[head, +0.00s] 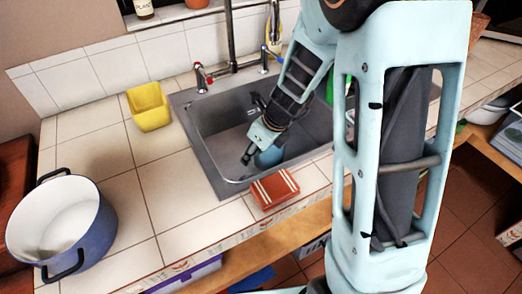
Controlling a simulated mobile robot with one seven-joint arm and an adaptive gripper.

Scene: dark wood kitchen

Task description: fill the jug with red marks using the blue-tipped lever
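The blue-tipped lever (264,49) stands behind the sink, to the right of the tall dark faucet (231,42). A red-tipped lever (199,76) stands to its left. My gripper (252,155) points down into the sink basin, low near its front. A blue rounded thing (271,155) stands in the basin beside my gripper and is partly covered by it. I cannot tell whether it is the jug; no red marks show on it. I cannot tell whether my fingers are open or touch it.
A yellow container (149,106) stands left of the sink (184,118). A large blue-and-white pot (98,227) stands at the counter's left front. A red, white-striped item (275,189) lies at the sink's front edge. A green thing (329,88) is mostly hidden behind my arm.

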